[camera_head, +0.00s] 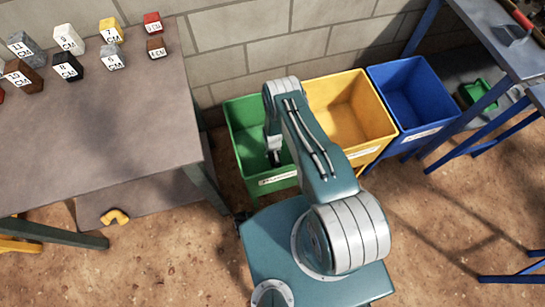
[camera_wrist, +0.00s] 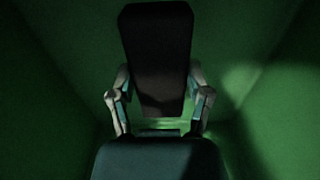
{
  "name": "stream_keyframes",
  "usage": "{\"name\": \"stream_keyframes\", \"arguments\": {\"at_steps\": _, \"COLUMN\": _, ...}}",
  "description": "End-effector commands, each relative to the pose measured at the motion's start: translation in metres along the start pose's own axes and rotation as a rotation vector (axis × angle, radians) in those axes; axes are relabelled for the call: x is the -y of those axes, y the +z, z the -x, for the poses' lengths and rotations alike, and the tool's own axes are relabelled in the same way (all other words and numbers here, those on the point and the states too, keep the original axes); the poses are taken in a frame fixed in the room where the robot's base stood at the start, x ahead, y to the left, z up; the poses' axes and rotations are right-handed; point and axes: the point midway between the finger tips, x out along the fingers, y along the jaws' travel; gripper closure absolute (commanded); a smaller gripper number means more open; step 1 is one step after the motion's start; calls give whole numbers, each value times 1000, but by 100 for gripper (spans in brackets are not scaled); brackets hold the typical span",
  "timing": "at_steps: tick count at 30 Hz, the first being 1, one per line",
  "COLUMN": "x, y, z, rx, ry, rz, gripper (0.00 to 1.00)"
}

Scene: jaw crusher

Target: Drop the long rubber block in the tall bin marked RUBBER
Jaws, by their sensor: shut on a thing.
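My gripper (camera_wrist: 160,100) is shut on a long dark block, the rubber block (camera_wrist: 158,55), with one finger on each side of it. Green walls surround the block in the wrist view. In the head view my gripper (camera_head: 274,158) reaches down into the green bin (camera_head: 243,115), and the block is hidden there. The green bin's white front label is too small to read surely. My arm covers part of this bin. The wrist view is dark, and I cannot tell whether the block touches the bin floor.
A yellow bin (camera_head: 378,107) and a blue bin (camera_head: 440,88) stand to the right of the green one. A table (camera_head: 110,125) with several numbered cubes is at left. A blue-framed bench (camera_head: 490,45) is at right. A yellow piece (camera_head: 115,216) lies below the left table.

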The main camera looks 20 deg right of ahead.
Motion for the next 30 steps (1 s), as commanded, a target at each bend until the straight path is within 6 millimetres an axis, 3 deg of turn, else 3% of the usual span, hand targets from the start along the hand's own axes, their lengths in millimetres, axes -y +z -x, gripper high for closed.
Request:
{"name": "stream_keyframes", "arguments": {"at_steps": 11, "x": 0, "y": 0, "z": -41, "rx": 0, "ry": 0, "rz": 1, "gripper": 93}}
{"name": "stream_keyframes", "arguments": {"at_steps": 23, "x": 0, "y": 0, "z": -45, "rx": 0, "ry": 0, "rz": 1, "gripper": 93}}
{"name": "stream_keyframes", "arguments": {"at_steps": 24, "x": 0, "y": 0, "z": -45, "rx": 0, "ry": 0, "rz": 1, "gripper": 23}}
{"name": "stream_keyframes", "arguments": {"at_steps": 25, "x": 0, "y": 0, "z": -45, "rx": 0, "ry": 0, "rz": 1, "gripper": 10}}
{"name": "stream_keyframes", "arguments": {"at_steps": 26, "x": 0, "y": 0, "z": -45, "rx": 0, "ry": 0, "rz": 1, "gripper": 2}}
{"name": "stream_keyframes", "arguments": {"at_steps": 30, "x": 0, "y": 0, "z": -45, "rx": 0, "ry": 0, "rz": 1, "gripper": 2}}
